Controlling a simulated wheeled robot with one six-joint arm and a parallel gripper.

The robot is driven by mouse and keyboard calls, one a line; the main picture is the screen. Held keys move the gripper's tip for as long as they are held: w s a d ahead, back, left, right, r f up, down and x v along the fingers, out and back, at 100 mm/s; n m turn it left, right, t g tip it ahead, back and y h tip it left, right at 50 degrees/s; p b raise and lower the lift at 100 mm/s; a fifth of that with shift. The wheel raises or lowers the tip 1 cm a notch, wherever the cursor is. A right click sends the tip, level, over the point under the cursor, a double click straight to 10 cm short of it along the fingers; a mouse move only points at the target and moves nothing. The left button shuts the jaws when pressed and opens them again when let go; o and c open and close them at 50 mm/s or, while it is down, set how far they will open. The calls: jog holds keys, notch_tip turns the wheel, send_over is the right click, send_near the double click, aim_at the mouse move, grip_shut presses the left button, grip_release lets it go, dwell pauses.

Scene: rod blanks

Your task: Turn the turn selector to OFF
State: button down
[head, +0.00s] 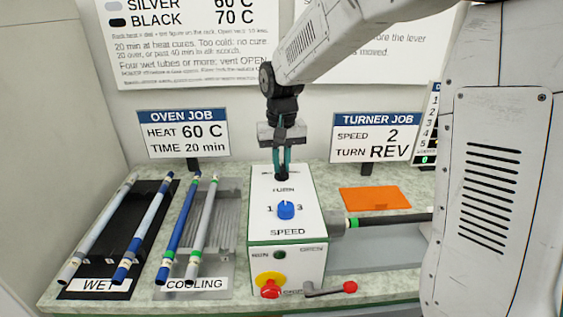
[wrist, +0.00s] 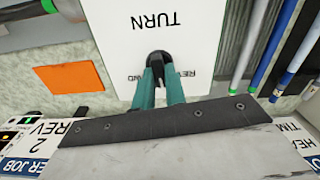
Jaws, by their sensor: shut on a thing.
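The white machine box (head: 262,235) stands at the middle of the bench, with the word TURN on its top. The turn selector is a small black knob (head: 281,172) at the far end of that top; it also shows in the wrist view (wrist: 159,58). My gripper (head: 283,165) points down over the box with its teal fingers shut on the knob. In the wrist view the fingers (wrist: 160,72) close around it. Small labels beside the knob are partly hidden by the fingers, and I cannot tell which position the knob points to.
A blue speed knob (head: 286,210) sits nearer on the box. A red button (head: 270,288) and a red-tipped lever (head: 333,289) are at its front. Rods lie on the wet rack (head: 98,268) and cooling rack (head: 218,270) at left. The turner job card (head: 376,137) reads SPEED 2, TURN REV.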

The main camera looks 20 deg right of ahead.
aim_at(282, 166)
jog(key=shift+m, duration=0.6)
jog(key=c, duration=1.4)
grip_release()
jog(key=shift+c, duration=0.2)
notch_tip(282, 166, up, 8)
jog(key=shift+f, duration=0.1)
